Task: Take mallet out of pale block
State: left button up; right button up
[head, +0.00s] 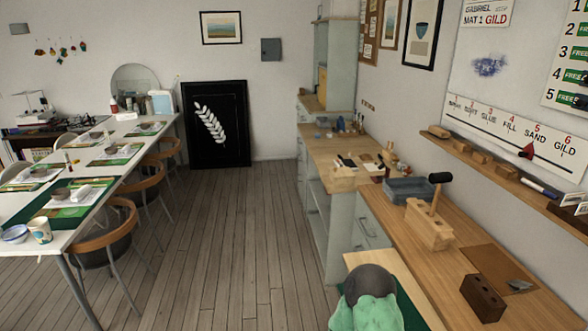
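The mallet has a black head (440,178) and a wooden handle (436,199). It stands head up, slightly tilted, with the lower end of its handle hidden in the pale block (427,229). The pale block is light wood and sits on the wooden counter along the right wall. Neither of my grippers shows in the head view.
A grey-blue bin (409,190) stands just behind the pale block. A dark brown block (482,298) and a brown mat (498,268) lie nearer on the counter. A rounded grey thing (369,284) over green cloth (366,315) is at the bottom. The floor (235,240) left of the counter is clear.

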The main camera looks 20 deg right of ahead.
aim_at(439, 178)
jog(key=z, duration=1.7)
